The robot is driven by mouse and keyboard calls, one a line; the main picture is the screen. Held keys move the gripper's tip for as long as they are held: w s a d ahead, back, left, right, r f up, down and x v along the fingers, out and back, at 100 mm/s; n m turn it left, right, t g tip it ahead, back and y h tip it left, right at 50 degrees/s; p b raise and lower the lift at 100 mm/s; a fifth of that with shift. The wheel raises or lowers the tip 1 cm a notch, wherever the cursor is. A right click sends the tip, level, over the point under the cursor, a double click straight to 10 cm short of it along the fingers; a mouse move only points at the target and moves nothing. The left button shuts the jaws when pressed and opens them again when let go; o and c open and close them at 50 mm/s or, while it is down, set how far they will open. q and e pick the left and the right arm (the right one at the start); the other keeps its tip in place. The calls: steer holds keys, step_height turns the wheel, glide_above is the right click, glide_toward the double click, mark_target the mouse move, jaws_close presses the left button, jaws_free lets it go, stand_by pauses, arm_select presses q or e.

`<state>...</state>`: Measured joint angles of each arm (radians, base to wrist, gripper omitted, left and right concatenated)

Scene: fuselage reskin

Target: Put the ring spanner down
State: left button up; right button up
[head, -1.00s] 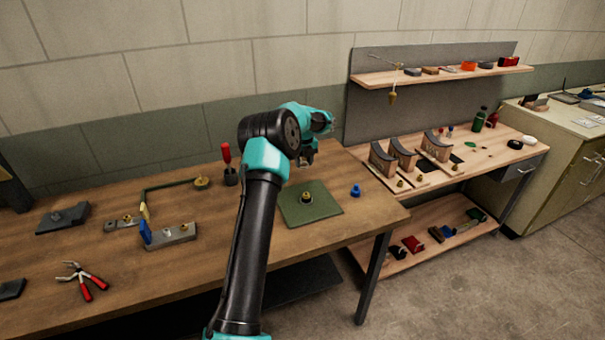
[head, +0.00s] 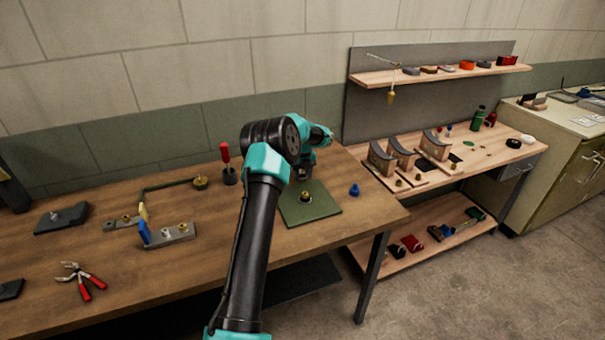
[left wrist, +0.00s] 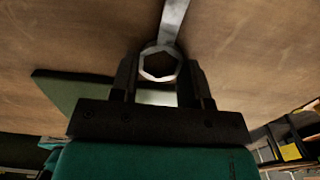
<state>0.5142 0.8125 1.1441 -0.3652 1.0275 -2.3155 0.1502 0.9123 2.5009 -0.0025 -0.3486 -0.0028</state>
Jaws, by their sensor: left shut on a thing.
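The ring spanner (left wrist: 170,25) shows in the left wrist view as a grey metal shaft ending in a ring. Its ring end lies between the two dark fingers of my left gripper (left wrist: 160,85), which is shut on it. The shaft points away from the gripper over bare brown wood. I cannot tell whether the spanner touches the bench. In the head view my left gripper (head: 303,170) is low over the bench, just behind the green mat (head: 325,211); the spanner is hidden there by my arm. My right gripper is not in view.
A brass fitting (head: 305,197) stands on the mat, with a blue piece (head: 354,190) to its right. A red-handled screwdriver (head: 225,153) stands in a holder to the left. Red-handled pliers (head: 82,282) lie at the front left of the wooden bench (head: 150,300).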

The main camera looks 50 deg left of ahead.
arm_select(q)
steer(key=shift+f, duration=0.15)
steer(key=o, duration=1.1)
step_height(320, 180, up, 12)
steer(key=shift+r, duration=0.2)
steer(key=shift+d, duration=0.1)
